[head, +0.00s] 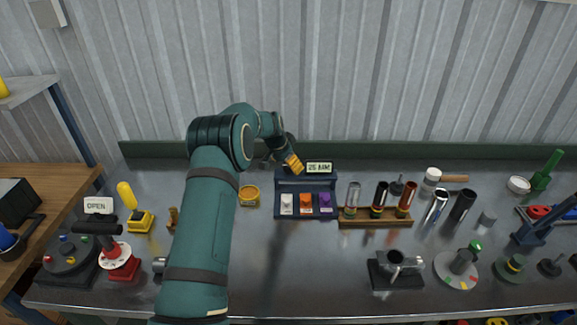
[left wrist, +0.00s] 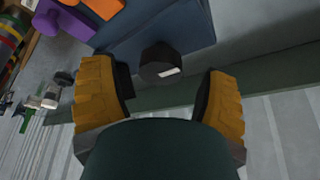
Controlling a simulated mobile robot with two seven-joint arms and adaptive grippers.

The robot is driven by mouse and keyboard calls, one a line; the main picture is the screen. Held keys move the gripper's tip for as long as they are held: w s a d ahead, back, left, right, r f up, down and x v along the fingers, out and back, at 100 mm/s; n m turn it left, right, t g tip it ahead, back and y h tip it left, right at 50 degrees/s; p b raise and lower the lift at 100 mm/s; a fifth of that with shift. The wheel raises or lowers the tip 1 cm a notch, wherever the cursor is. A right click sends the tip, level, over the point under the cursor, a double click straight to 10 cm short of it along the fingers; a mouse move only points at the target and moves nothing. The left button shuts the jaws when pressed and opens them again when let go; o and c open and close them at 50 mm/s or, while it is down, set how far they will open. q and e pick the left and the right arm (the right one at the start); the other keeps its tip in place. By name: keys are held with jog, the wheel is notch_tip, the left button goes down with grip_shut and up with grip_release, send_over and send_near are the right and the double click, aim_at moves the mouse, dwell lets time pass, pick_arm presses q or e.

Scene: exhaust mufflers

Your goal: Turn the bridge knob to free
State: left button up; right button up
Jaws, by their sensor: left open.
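A dark blue box (head: 279,209) stands near the back of the steel bench, with white, orange and purple pieces along its front and a display reading "25 MM" (head: 319,168) above. In the left wrist view, a black round knob (left wrist: 160,61) with a white mark sits against the dark blue box (left wrist: 190,22). My left gripper (head: 294,163) is at the box's back left corner. In the left wrist view its orange fingers (left wrist: 161,84) are open on either side of the knob, with gaps on both sides. The knob is not distinguishable in the head view. My right gripper is in neither view.
A wooden rack (head: 375,222) with several tubes stands right of the box. A yellow tub (head: 249,196) sits to its left. A black stand (head: 395,270) and a round turntable (head: 456,268) are at front right. The bench before the box is clear.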

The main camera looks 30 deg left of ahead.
pick_arm(q)
jog(key=shift+w+f, duration=0.2)
jog(key=shift+f, duration=0.25)
jog(key=c, duration=1.2)
jog(key=shift+n, duration=0.4)
jog(key=n+y, duration=0.1)
jog(key=n, duration=0.2)
jog(key=shift+d+n+y, duration=0.15)
jog(key=shift+n+y, duration=0.25)
jog(key=n+y, duration=0.1)
jog(key=n, duration=0.3)
jog(key=shift+n+g+y, duration=0.3)
jog(key=shift+y, duration=0.1)
jog(key=n+g+y, duration=0.1)
jog(key=n, duration=0.3)
jog(key=shift+f, duration=0.1)
jog(key=n+g, duration=0.1)
jog(key=n, duration=0.3)
jog(key=shift+s+n+g+y, duration=0.1)
jog(key=shift+n+g+y, duration=0.2)
jog(key=shift+g, duration=0.1)
